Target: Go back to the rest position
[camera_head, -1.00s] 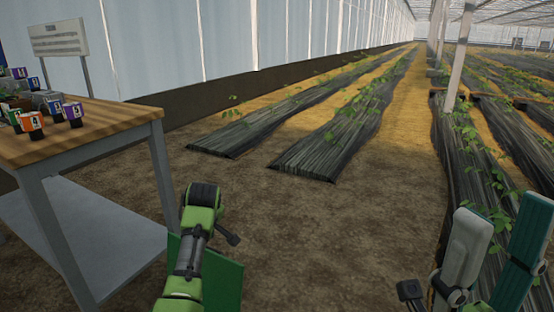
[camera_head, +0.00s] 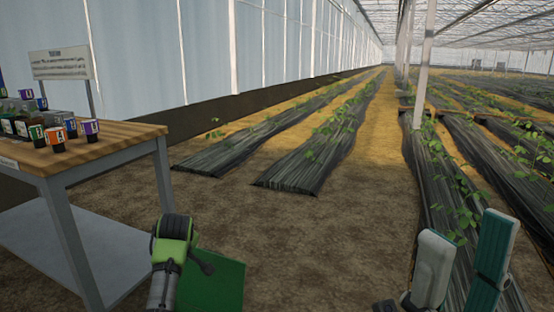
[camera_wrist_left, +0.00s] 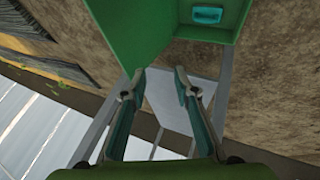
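My left arm (camera_head: 172,240) comes up at the lower left of the head view, right of the table; its fingers do not show there. In the left wrist view my left gripper (camera_wrist_left: 157,83) has its two teal-and-grey fingers apart, with nothing between them. My right gripper (camera_head: 462,238) is at the lower right of the head view, pointing up. Its fingers, one pale grey and one teal, are apart and empty. Both grippers are clear of the table's objects.
A wooden-topped table (camera_head: 110,138) with grey legs stands at left, holding several small labelled containers (camera_head: 55,138). A sign (camera_head: 62,64) stands behind it. Black-covered plant rows (camera_head: 235,152) run into the distance. A white post (camera_head: 424,70) stands among them. Bare soil (camera_head: 330,235) lies open ahead.

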